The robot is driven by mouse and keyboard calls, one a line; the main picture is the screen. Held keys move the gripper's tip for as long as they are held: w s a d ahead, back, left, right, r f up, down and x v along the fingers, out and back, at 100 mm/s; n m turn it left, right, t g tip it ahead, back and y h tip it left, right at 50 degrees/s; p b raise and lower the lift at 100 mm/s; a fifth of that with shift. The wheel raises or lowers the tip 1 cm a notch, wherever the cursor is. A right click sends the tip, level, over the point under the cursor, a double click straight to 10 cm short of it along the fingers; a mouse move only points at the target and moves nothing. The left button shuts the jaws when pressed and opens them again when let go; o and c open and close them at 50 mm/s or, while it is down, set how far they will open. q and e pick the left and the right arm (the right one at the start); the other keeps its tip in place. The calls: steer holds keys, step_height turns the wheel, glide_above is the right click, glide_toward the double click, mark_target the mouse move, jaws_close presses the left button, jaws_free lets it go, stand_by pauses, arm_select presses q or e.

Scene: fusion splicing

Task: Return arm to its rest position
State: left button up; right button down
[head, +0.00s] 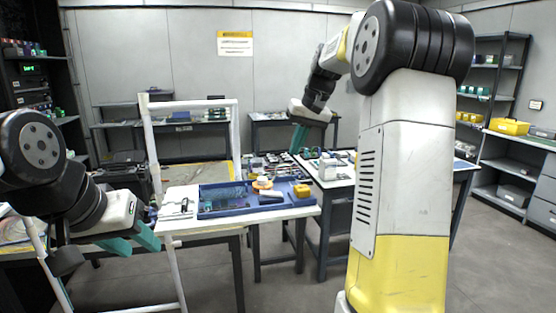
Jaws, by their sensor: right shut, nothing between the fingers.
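My right arm rises large on the right of the head view and bends over towards the middle. Its gripper (298,139) hangs above the far end of the work tables, with teal fingers shut and nothing held. My left gripper (136,244) is low at the left, beside the near left corner of the white table (200,224). Its two teal fingers look apart, with nothing seen between them.
A blue tray (228,208) on the white table holds an orange round item (262,184), a yellow item (302,190) and a white roll. A second table (340,182) carries small devices. Shelves (505,140) stand at the right, with open floor before them.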

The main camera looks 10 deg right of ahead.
steer(key=shift+s+d+r, duration=0.1)
steer(key=shift+d+r, duration=0.05)
steer(key=shift+r, duration=0.2)
steer(key=s+a+t, duration=0.1)
steer(key=s+a, duration=0.1)
steer(key=s, duration=0.6)
steer(key=s+a+t, duration=0.1)
steer(key=s+a, duration=0.2)
steer(key=s, duration=0.4)
steer(key=s+a+f, duration=0.1)
steer(key=s+f, duration=0.2)
steer(key=s, duration=0.4)
steer(key=s+a+f+t, duration=0.1)
steer(key=s+a+f, duration=0.1)
steer(key=s, duration=0.5)
steer(key=shift+f+n+h, duration=0.3)
steer(key=shift+f+n, duration=0.1)
steer(key=shift+f, duration=0.45)
